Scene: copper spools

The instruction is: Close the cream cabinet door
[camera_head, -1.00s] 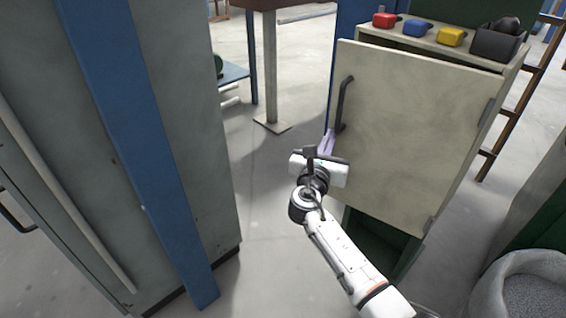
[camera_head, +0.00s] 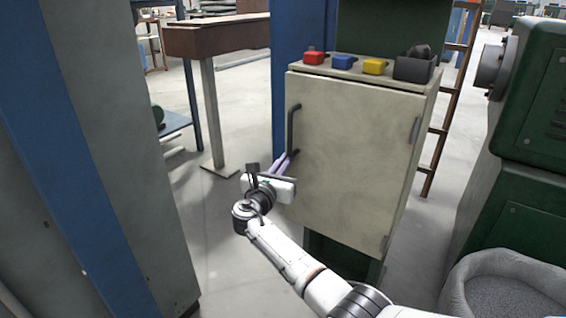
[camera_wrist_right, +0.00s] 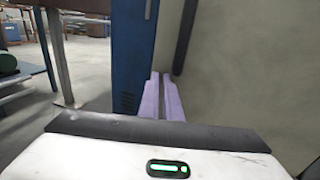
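The cream cabinet door (camera_head: 350,160) faces me in the head view and looks flush or nearly flush with its cabinet; I cannot tell if a thin gap is left. Its hinges are on the right edge, its dark bar handle (camera_head: 292,130) on the left. My right gripper (camera_head: 283,162) has purple fingers, seen side by side and together with nothing between them. They are at the door's left edge, by the handle's lower end; contact is unclear. In the right wrist view the fingers (camera_wrist_right: 163,97) point at the door (camera_wrist_right: 240,80) beside the handle (camera_wrist_right: 185,38). My left gripper is out of view.
Red (camera_head: 314,57), blue (camera_head: 343,62) and yellow (camera_head: 375,66) boxes and a dark bin (camera_head: 414,68) stand on the cabinet top. A grey-blue cabinet (camera_head: 120,150) stands left, a green machine (camera_head: 530,120) and grey basket (camera_head: 515,285) right. Floor between is clear.

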